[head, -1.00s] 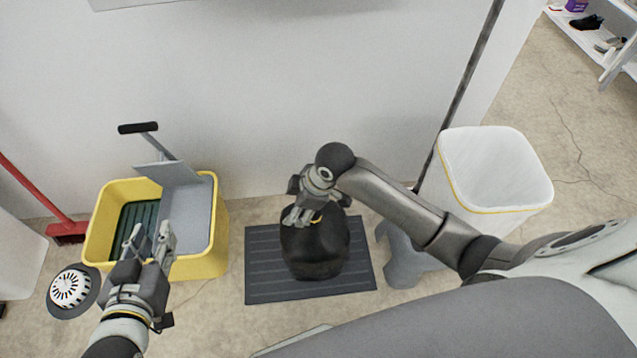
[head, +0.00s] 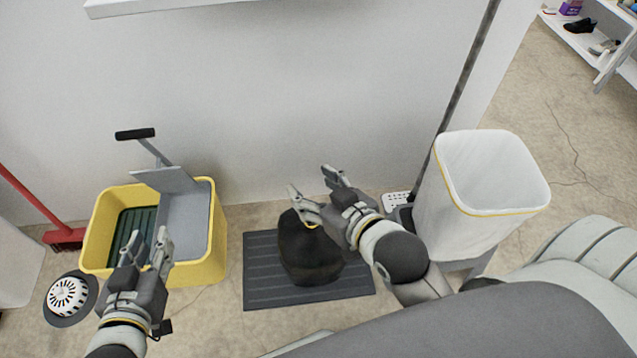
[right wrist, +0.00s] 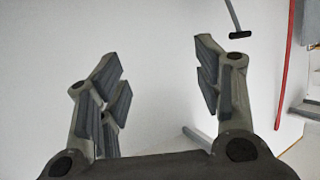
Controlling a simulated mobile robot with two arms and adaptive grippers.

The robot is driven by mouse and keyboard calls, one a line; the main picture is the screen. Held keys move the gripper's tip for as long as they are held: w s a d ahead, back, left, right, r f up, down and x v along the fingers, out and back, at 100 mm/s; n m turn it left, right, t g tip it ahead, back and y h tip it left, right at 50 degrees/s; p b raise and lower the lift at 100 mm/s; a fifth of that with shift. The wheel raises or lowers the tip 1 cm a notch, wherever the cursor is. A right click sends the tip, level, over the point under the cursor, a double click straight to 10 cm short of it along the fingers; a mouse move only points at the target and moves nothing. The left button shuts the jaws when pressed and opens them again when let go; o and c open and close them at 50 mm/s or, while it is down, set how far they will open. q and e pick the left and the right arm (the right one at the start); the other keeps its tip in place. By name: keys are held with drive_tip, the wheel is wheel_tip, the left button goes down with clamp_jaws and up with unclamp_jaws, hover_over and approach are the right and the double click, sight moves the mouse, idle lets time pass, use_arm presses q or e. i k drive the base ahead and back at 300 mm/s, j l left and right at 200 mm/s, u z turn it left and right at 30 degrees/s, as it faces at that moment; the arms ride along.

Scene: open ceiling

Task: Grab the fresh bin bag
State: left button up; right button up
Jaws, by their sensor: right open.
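A black, full-looking bin bag (head: 308,258) with a bit of yellow at its top stands on the dark ribbed mat (head: 262,291) in the head view. My right gripper (head: 311,182) is open and empty. It appears above and behind the bag's top, fingers pointing toward the wall; part of it covers the bag's right edge. The right wrist view shows its open fingers (right wrist: 165,85) with only wall between them. My left gripper (head: 148,240) is open and empty in front of the yellow bucket. I cannot make out a separate, unused bin bag.
A white bin (head: 462,225) with a yellow line around its rim stands right of the mat. A yellow mop bucket (head: 203,268) stands at the left. A red broom (head: 35,199) leans beside it. A shoe shelf (head: 606,52) is at the far right.

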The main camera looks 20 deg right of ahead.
sight(476, 188)
drive_tip(key=z, duration=1.95)
